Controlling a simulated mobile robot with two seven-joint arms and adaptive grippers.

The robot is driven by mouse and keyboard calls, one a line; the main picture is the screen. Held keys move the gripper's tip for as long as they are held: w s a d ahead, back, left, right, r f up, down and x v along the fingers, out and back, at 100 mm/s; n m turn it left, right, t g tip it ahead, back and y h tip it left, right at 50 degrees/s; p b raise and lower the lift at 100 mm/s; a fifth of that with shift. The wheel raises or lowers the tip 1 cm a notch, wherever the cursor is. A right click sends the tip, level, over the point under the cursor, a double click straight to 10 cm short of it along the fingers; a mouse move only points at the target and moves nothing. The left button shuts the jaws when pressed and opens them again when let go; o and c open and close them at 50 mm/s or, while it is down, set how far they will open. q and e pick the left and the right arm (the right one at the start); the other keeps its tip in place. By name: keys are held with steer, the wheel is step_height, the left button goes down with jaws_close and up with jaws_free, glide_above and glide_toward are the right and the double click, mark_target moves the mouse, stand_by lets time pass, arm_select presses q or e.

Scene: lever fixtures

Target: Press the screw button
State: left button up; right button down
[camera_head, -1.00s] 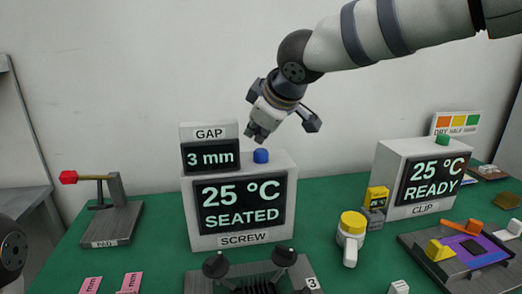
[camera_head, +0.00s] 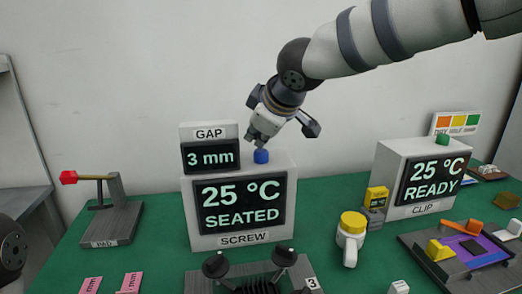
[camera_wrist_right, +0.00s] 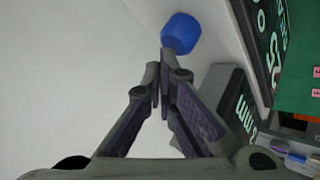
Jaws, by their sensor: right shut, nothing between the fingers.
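The SCREW box (camera_head: 241,208) stands at the middle of the table, its screen reading 25 °C SEATED. A blue button (camera_head: 261,156) sits on its top. My right gripper (camera_head: 259,145) is shut and empty, its fingertips just above the blue button in the head view; whether they touch it I cannot tell. In the right wrist view the blue button (camera_wrist_right: 181,33) shows just beyond the closed fingertips (camera_wrist_right: 162,68). A GAP display (camera_head: 210,150) reading 3 mm is at the left of the box top. A dark rounded part of my left arm shows at the left edge; its gripper is not visible.
A CLIP box (camera_head: 420,180) with a green button (camera_head: 442,139) stands at the right. A lever fixture (camera_head: 112,210) with a red knob is at the left. A yellow-topped fixture (camera_head: 351,235) and a dark fixture (camera_head: 255,278) are in front. The wall behind is clear.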

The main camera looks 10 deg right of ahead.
mark_target(258, 151)
steer(key=shift+f, duration=0.6)
stand_by(0.5)
steer(key=shift+r, duration=1.05)
steer(key=shift+r, duration=2.55)
steer(key=shift+f, duration=0.1)
